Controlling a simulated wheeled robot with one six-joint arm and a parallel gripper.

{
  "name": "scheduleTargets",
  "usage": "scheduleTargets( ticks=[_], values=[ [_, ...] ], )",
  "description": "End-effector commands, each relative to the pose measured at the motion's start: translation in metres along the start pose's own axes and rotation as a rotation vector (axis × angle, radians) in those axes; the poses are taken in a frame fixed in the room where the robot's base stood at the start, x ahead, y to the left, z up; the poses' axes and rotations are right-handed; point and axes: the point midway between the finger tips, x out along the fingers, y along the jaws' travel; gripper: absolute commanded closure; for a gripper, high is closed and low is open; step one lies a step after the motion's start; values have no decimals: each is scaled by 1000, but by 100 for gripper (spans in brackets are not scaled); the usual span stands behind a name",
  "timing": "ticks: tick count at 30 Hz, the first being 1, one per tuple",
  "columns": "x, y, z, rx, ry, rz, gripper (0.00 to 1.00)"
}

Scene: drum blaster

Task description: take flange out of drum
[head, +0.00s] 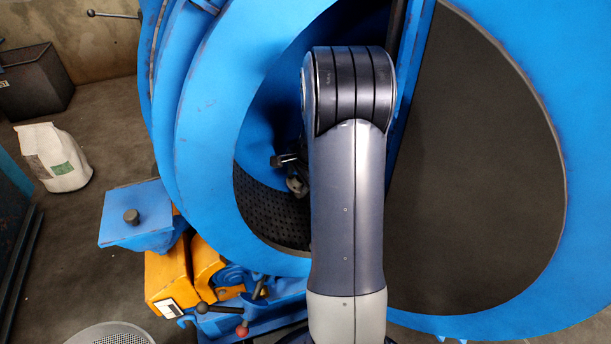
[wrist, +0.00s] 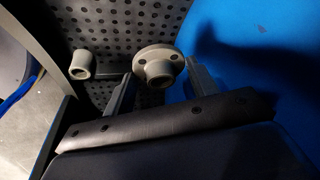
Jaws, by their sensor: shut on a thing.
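The flange (wrist: 159,62) is a pale grey-green disc with bolt holes and a short round neck. In the wrist view it sits between the two fingers of my gripper (wrist: 159,76), which is shut on it. The blue drum (head: 250,100) stands open in the head view, with a dark perforated lining (head: 268,208) inside its opening. That lining also shows behind the flange in the wrist view (wrist: 120,25). In the head view my gripper (head: 290,170) is inside the opening, partly hidden by my arm, and I cannot make out the flange there.
A pale pipe fitting (wrist: 82,65) is left of the flange. The drum's round door (head: 470,170), dark-lined, stands open at right. A blue box (head: 138,214), orange housings (head: 170,275) and levers crowd below the opening. A white bag (head: 55,157) and dark bin (head: 35,82) stand left.

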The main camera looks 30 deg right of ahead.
Motion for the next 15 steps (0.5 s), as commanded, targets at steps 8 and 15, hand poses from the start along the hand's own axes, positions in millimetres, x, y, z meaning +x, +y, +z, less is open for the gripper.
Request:
scheduleTargets(
  ticks=[8, 15],
  values=[
    [-8, -12, 26, -3, 0, 0, 74],
    [-12, -20, 48, -2, 0, -1, 74]
  ],
)
